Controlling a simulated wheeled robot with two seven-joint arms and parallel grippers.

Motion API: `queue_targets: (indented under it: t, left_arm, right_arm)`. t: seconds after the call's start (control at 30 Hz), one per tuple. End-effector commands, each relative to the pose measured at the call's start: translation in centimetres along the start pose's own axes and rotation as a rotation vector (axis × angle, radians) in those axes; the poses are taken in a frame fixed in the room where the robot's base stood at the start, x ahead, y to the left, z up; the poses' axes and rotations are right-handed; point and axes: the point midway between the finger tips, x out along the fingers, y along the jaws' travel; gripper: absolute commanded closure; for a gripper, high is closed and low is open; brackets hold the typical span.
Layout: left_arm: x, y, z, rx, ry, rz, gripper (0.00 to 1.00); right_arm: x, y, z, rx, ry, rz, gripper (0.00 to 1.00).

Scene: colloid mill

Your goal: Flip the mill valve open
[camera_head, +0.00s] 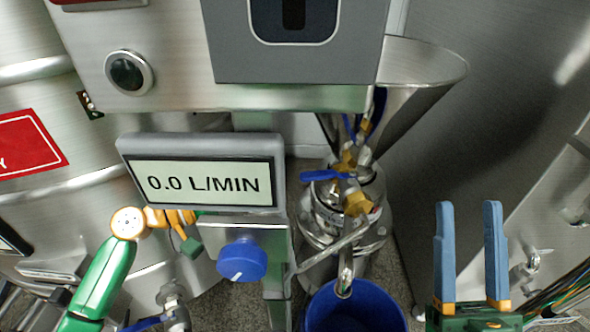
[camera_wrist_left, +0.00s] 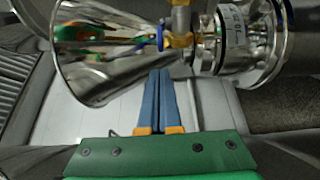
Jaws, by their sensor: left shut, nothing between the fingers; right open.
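The mill valve has a blue lever (camera_head: 325,176) with brass fittings, on the steel colloid mill (camera_head: 345,212) below a metal funnel. In the left wrist view the blue lever (camera_wrist_left: 161,34) shows nearly edge-on beside the brass fitting (camera_wrist_left: 181,40). My left gripper (camera_wrist_left: 160,72) is shut and empty, its blue fingertips pointing toward the lever, seemingly a little short of it. In the head view my left arm passes behind the flow display, which hides its fingers. My right gripper (camera_head: 468,205) is open and empty, to the right of the mill.
A flow display (camera_head: 200,183) reads 0.0 L/MIN, with a blue knob (camera_head: 242,260) below it. A blue bucket (camera_head: 354,310) stands under the mill's outlet pipe (camera_head: 345,275). The funnel (camera_head: 430,68) and control box (camera_head: 225,95) overhang the valve.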

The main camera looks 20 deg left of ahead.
Motion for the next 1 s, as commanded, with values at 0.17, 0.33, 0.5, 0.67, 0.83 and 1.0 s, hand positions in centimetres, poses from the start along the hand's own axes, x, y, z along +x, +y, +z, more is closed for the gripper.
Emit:
queue_targets:
  t: [0.17,0.33,0.5,0.67,0.83,1.0]
  left_arm:
    - [3.7,0.1,-0.1,0.002,0.0,0.003,1.0]
    - [6.3,0.0,0.0,0.0,0.0,0.002,1.0]
    - [7.4,0.0,0.0,0.001,0.001,0.0,1.0]
    - [7.5,0.0,0.0,0.001,0.001,0.0,1.0]
    - [7.4,0.0,0.0,0.001,0.001,-0.001,1.0]
    - [7.4,0.0,0.0,0.001,0.001,-0.001,1.0]
  right_arm:
    - [-0.1,-0.1,-1.0,0.001,0.055,-0.003,0.5]
    - [-0.1,-0.2,-1.6,0.001,0.084,-0.005,0.5]
    - [-0.2,-0.2,-1.9,0.002,0.099,-0.006,0.5]
    - [-0.2,-0.2,-1.9,0.002,0.101,-0.006,0.5]
    - [-0.2,-0.2,-1.9,0.002,0.1,-0.006,0.5]
    - [0.0,-0.2,-1.4,0.002,0.07,-0.005,0.5]
